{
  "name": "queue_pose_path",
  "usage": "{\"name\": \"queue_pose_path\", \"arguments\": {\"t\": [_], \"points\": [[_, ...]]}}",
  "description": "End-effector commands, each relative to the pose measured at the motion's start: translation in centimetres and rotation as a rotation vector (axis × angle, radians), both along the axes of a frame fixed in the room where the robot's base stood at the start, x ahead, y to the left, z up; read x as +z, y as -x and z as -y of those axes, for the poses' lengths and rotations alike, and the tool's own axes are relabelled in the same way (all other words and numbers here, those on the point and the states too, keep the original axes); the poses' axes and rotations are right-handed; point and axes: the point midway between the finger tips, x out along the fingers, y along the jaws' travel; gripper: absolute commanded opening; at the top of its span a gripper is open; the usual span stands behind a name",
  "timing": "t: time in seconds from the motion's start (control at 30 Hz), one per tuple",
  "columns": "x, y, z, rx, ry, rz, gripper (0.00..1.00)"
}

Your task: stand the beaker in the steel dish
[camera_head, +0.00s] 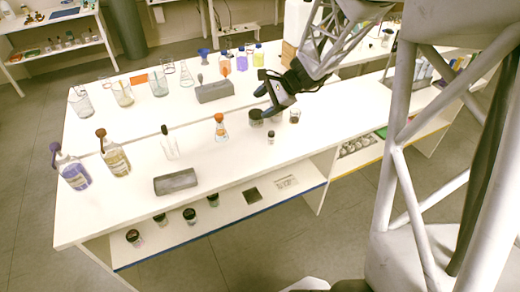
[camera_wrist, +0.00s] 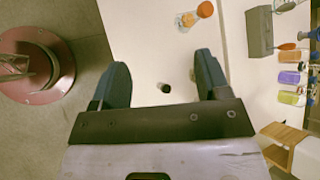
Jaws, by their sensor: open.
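My gripper (camera_head: 266,102) is open over the right part of the white bench. In the wrist view its two blue fingers (camera_wrist: 165,78) stand wide apart, with nothing held; a small dark-capped vial (camera_wrist: 165,88) shows below, between them. Clear glass beaker-like vessels (camera_head: 81,103) stand at the bench's back left, another holding tan contents (camera_head: 123,93); I cannot tell which is the beaker. No round steel dish is plain.
Two large labelled bottles (camera_head: 73,174) (camera_head: 116,158) stand at the left. Coloured bottles (camera_head: 242,60) line the back. The bench's front right is mostly clear.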

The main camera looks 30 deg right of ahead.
Motion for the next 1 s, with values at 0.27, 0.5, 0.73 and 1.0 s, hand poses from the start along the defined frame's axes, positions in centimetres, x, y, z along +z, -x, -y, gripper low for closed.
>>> {"name": "queue_pose_path", "arguments": {"t": [0.27, 0.5, 0.73, 1.0], "points": [[5.4, 7.7, -8.4, 0.401, 0.291, 0.079, 0.69], [8.4, 15.1, -12.9, 0.732, 0.544, 0.158, 0.69], [10.2, 22.0, -15.0, 1.031, 0.788, 0.238, 0.69], [11.0, 27.0, -15.4, 1.256, 0.99, 0.302, 0.69]]}}
